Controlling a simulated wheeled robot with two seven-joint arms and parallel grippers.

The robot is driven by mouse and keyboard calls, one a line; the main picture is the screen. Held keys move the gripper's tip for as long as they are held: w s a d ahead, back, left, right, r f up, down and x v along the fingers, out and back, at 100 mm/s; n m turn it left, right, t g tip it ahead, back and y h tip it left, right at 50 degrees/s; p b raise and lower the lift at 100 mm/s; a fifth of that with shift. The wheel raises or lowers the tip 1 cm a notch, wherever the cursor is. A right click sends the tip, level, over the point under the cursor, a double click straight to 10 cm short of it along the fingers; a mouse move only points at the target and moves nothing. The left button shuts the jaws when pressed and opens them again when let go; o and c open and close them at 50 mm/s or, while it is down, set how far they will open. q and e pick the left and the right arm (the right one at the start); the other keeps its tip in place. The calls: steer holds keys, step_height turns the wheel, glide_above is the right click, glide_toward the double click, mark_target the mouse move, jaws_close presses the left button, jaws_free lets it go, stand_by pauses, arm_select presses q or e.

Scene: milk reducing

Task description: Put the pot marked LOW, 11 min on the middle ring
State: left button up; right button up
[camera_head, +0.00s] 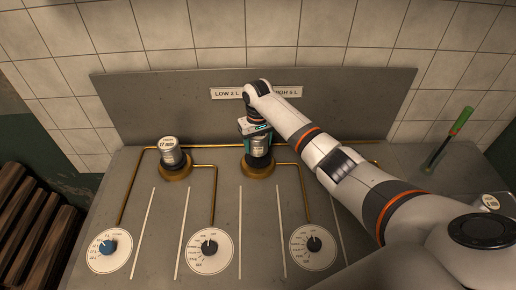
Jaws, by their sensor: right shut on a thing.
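My right gripper (256,128) reaches in from the right and points down, shut on a small dark metal pot (259,147). This pot stands upright at the middle brass ring (259,171); whether it rests fully on the ring I cannot tell. The gripper covers its top, so its marking is hidden. A second metal pot (174,160) with a pale marked top stands on the left brass ring (174,174); its small print seems to include "min". My left gripper is not in view.
A back panel (160,105) carries a label (227,93) reading "LOW 2 L" and another, partly hidden, ending "6 L". Three dials (107,249) (210,250) (313,247) line the front. A green-handled tool (460,122) and another marked top (490,202) are at right.

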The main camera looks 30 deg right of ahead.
mark_target(258, 150)
steer(key=shift+f, duration=1.6)
steer(key=shift+f, duration=0.1)
steer(key=o, duration=1.1)
step_height(258, 150, up, 12)
steer(key=shift+r+b, duration=0.15)
steer(key=shift+b, duration=0.45)
